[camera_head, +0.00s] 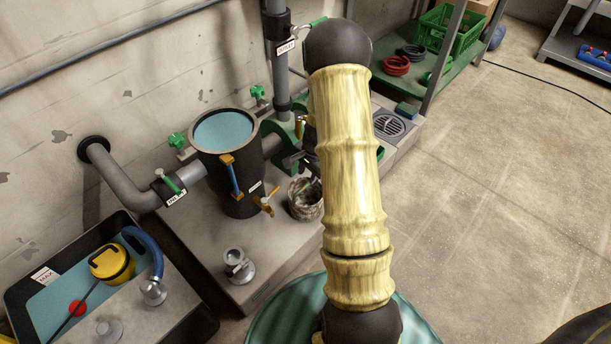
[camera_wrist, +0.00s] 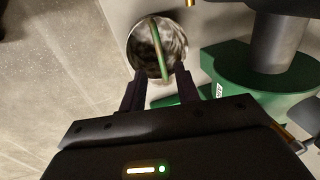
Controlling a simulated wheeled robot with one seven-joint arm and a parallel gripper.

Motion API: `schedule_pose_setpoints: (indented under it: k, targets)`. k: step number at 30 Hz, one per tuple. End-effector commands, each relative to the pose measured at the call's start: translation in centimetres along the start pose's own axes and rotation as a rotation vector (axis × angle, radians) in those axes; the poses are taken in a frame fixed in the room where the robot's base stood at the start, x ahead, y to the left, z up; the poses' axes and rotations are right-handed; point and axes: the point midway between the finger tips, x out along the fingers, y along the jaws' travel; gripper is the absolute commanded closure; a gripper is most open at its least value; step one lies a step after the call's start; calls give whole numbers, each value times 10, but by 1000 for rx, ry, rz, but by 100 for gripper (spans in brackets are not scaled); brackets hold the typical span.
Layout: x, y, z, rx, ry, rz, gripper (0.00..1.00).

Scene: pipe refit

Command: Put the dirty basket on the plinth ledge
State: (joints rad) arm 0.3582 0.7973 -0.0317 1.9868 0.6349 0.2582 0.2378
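The dirty basket (camera_head: 305,207) is a small round container with mottled grey-brown grime. In the head view it shows beside the black strainer housing (camera_head: 240,185), partly hidden by my arm. It appears over the pale plinth (camera_head: 275,243); whether it rests there is unclear. In the wrist view the basket (camera_wrist: 143,47) lies just beyond my fingertips, its green handle (camera_wrist: 156,38) running across it and down between them. My gripper (camera_wrist: 158,80) has its two dark fingers apart, one on each side of the handle, with no clear grip.
A green pipe flange (camera_wrist: 265,85) is close right of my gripper. The housing holds bluish liquid and has an orange tap (camera_head: 266,206). A metal fitting (camera_head: 238,267) stands on the plinth. A tray (camera_head: 185,335) with a yellow item is at left. Floor at right is open.

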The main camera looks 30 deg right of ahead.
Motion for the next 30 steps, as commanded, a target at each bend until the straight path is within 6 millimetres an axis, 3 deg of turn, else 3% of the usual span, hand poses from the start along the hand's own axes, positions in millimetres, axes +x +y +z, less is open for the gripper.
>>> schedule_pose_setpoints:
  k: [1,6,24,30]
  targets:
    - [-13,-1,0,0,0,0,68]
    - [-25,0,0,0,0,0,68]
    - [-26,0,0,-1,0,0,68]
    - [-51,-6,22,-116,2,-4,68]
